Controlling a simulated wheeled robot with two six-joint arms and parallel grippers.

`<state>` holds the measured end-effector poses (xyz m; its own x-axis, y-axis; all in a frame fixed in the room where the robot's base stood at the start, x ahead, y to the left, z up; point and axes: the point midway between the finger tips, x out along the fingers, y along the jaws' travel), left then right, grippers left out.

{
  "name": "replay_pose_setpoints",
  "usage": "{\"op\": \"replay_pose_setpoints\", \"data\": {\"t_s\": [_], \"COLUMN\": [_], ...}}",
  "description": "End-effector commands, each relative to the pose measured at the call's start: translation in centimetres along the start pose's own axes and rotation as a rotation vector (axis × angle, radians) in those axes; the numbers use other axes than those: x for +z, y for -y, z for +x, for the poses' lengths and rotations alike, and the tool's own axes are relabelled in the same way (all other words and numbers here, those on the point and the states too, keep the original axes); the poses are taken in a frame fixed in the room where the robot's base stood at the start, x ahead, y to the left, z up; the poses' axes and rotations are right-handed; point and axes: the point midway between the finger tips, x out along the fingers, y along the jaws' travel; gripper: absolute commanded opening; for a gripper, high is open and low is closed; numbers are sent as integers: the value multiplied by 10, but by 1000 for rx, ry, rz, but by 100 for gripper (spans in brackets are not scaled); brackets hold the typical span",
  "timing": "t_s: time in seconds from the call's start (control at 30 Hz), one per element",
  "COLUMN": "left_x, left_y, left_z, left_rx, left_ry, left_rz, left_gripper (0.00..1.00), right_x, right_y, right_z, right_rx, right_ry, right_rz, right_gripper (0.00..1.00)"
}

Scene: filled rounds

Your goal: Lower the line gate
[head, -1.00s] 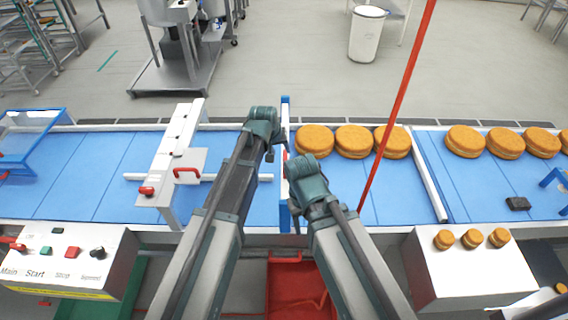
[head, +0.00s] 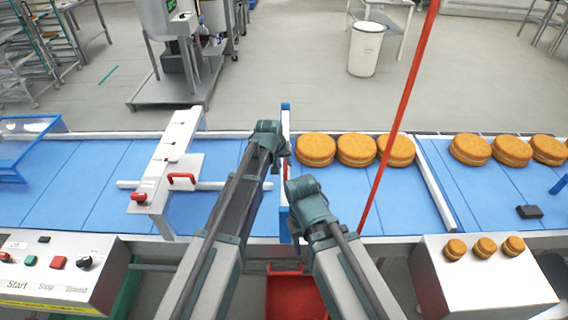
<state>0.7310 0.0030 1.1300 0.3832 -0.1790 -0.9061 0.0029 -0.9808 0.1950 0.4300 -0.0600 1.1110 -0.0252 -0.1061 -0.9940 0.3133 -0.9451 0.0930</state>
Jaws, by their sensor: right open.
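A narrow blue upright panel (head: 285,118), seen nearly edge-on, stands across the blue conveyor and looks like the line gate. A small red part shows beside it, mostly hidden. My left gripper (head: 270,162) is just left of the panel, over the belt; its jaws are too small and dark to read. My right gripper (head: 294,236) is open at the near end of the panel, close to the belt's front edge. I cannot tell whether either one touches the panel.
Round filled cakes (head: 316,149) sit right of the panel. A slanted red pole (head: 391,140) rises right of my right arm. A white frame with a red handle (head: 181,178) spans the belt at left. A control box (head: 62,268) and a red bin (head: 290,296) are in front.

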Motion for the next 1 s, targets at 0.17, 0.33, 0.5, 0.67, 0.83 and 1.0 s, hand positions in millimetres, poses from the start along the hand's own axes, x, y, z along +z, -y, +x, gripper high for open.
{"op": "replay_pose_setpoints", "data": {"t_s": [0.17, 0.33, 0.5, 0.67, 0.83, 1.0], "left_x": [0, 0, 0, 0, 0, 0], "left_y": [0, 0, 0, 0, 0, 0], "left_z": [0, 0, 0, 0, 0, 0], "left_rx": [0, 0, 0, 0, 0, 0], "left_ry": [0, 0, 0, 0, 0, 0], "left_rz": [0, 0, 0, 0, 0, 0], "left_gripper": [0, 0, 0, 0, 0, 0], "right_x": [0, 0, 0, 0, 0, 0], "right_y": [0, 0, 0, 0, 0, 0], "right_z": [0, 0, 0, 0, 0, 0], "right_rx": [0, 0, 0, 0, 0, 0], "right_ry": [0, 0, 0, 0, 0, 0], "right_rz": [0, 0, 0, 0, 0, 0], "right_gripper": [50, 50, 50, 50, 50, 50]}}
